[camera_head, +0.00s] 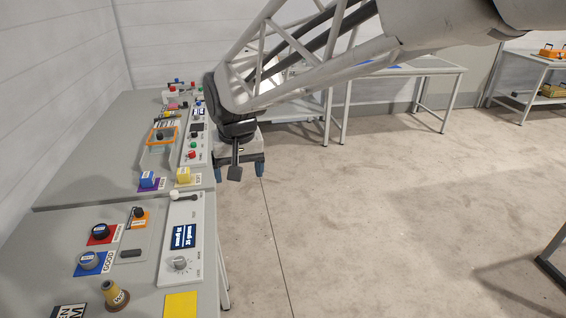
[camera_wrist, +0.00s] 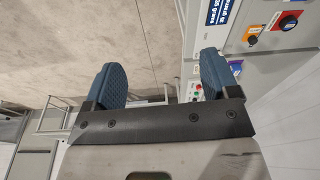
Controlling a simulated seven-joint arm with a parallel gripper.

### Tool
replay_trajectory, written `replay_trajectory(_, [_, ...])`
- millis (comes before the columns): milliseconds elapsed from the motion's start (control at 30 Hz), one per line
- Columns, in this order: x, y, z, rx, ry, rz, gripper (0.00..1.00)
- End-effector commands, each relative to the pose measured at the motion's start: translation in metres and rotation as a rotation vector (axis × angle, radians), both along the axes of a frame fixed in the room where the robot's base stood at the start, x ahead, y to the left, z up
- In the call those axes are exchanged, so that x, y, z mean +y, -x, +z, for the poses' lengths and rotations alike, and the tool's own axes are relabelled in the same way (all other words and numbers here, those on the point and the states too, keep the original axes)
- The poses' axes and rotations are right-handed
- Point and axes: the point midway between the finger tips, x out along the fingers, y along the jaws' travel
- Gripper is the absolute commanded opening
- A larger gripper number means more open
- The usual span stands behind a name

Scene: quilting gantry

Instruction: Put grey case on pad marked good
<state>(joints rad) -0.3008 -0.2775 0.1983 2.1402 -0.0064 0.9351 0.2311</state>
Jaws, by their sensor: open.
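A round grey case (camera_head: 88,260) with a dark face sits on the blue pad marked GOOD (camera_head: 82,271), on the near bench at lower left in the head view. My gripper (camera_head: 238,172) hangs past the benches' right edge, above the floor and well away from the case. In the wrist view my gripper (camera_wrist: 162,82) shows two blue ribbed fingers spread wide, with nothing between them. The grey case does not show clearly in the wrist view.
Beside the case are a red pad (camera_head: 101,242) with a dark-faced round piece, an orange block (camera_head: 139,223), a brass stamp-like piece (camera_head: 116,297) and a white panel (camera_head: 180,240) with a display. A yellow pad (camera_head: 181,305) lies near the front. Open floor (camera_head: 380,210) spreads to the right.

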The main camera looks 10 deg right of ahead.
Motion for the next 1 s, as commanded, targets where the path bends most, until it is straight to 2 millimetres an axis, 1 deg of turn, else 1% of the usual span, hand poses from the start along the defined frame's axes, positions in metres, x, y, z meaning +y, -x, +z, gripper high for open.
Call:
replay_trajectory(33, [-0.016,0.013,0.003,-0.008,0.0,-0.01,0.81])
replay_trajectory(200, [-0.059,0.054,0.006,-0.027,0.003,-0.03,0.81])
replay_trajectory(400, [-0.102,0.106,0.003,-0.05,0.01,-0.055,0.81])
replay_trajectory(500, [-0.12,0.133,-0.002,-0.06,0.013,-0.067,0.81])
replay_trajectory(700, [-0.146,0.18,-0.014,-0.079,0.024,-0.085,0.81])
replay_trajectory(800, [-0.154,0.195,-0.019,-0.085,0.027,-0.093,0.81])
replay_trajectory(900, [-0.158,0.205,-0.022,-0.089,0.03,-0.096,0.81])
replay_trajectory(1000, [-0.16,0.21,-0.024,-0.09,0.031,-0.097,0.81])
